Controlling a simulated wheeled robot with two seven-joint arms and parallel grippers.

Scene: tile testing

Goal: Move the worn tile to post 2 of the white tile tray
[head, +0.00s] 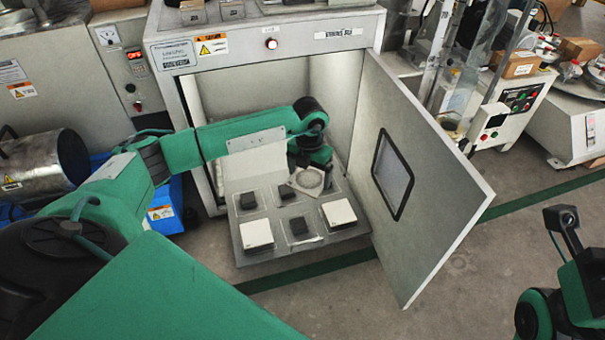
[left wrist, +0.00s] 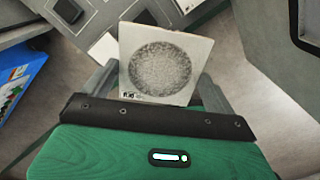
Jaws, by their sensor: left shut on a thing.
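The worn tile (left wrist: 160,68) is a square pale tile with a round, rough grey patch and a small dark print near one corner. My left gripper (left wrist: 156,84) is shut on it, with a finger at each side. In the head view the tile (head: 311,180) shows tilted above the far right part of a grey tray (head: 274,251). The tray sticks out of the open cabinet. White square tiles (head: 257,234) and (head: 338,214) and several dark blocks (head: 299,226) sit on it. My arm hides part of the tray's back.
The cabinet door (head: 440,190) stands wide open to the right of the tray. The cabinet's side walls flank my forearm. Small blocks (head: 232,10) stand on the cabinet top. A blue bin (head: 167,213) is at the left. The floor in front is clear.

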